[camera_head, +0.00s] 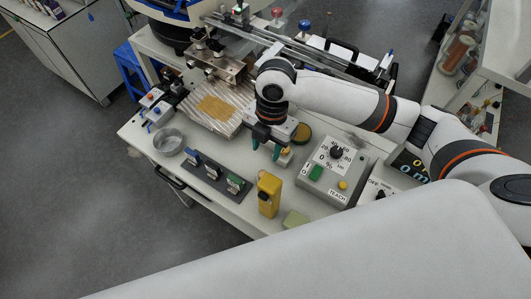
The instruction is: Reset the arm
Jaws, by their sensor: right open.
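My right arm reaches in from the right, and its gripper (267,147) points down over the workbench (236,218). Its teal fingertips are apart, and I see nothing held between them. A small yellowish part sits close to the right fingertip; I cannot tell whether they touch. A round metal bowl (167,141) stands on the bench to the left of the gripper. My left gripper is not in view.
A dark rack with several small connectors (215,174) lies front-left of the gripper. A yellow block (268,194) stands in front. A grey control box (334,172) with a dial is to the right. Metal machinery (217,62) stands behind.

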